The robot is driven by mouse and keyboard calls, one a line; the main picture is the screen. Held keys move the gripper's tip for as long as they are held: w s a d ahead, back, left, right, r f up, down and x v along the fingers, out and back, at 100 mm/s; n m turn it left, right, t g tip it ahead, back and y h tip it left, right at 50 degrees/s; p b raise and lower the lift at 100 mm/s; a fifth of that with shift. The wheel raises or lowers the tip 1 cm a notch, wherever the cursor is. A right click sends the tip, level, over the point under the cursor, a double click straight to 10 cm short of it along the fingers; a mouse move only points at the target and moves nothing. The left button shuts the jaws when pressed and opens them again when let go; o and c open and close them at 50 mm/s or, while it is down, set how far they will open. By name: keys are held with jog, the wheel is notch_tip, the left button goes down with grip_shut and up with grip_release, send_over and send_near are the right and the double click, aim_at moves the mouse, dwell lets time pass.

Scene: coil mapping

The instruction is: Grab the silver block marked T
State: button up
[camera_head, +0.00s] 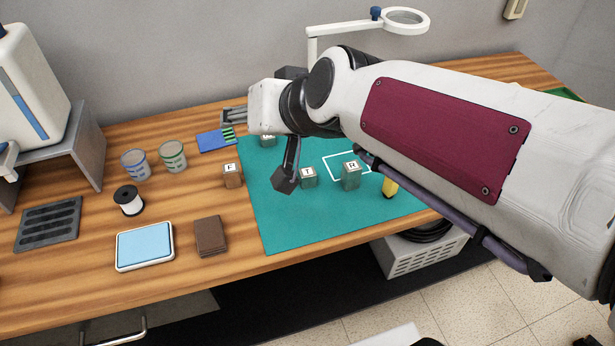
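A small grey-green block (309,178) on the green mat has a white top label whose letter looks like T or I; it is too small to be sure. My gripper (286,179) hangs just left of this block, its dark fingertip low over the mat. Whether it touches the block cannot be told. The fingers overlap from this side, so their opening is hidden. A block marked R (351,177) stands to the right. A brown block marked F (232,177) stands at the mat's left edge. Another block (267,139) is at the back, its label unclear.
The green mat (290,228) has free room in front. A white outlined square (338,157) lies behind the R block. A yellow object (389,187) is right of it. Two cups (172,156), a black-and-white spool (128,201) and a blue-topped tray (145,246) are left.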

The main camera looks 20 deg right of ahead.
jog(key=w+a+r+m+t+h, duration=0.1)
jog(key=w+m+t+h, duration=0.2)
jog(key=w, duration=1.2)
jog(key=w+d+f+m+h, duration=0.2)
jog(key=w+f+m+h, duration=0.1)
jog(key=w+f+m, duration=0.3)
jog(key=m+g+h, duration=0.5)
jog(key=g+h, duration=0.5)
send_near(307, 178)
jog(key=w+d, duration=0.1)
jog(key=w+f, duration=0.1)
jog(key=w+d, duration=0.1)
jog(key=w, duration=0.1)
jog(key=shift+w+d+f, duration=0.1)
jog(key=shift+d+f, duration=0.2)
jog(key=shift+s+f, duration=0.3)
jog(key=shift+s, duration=0.25)
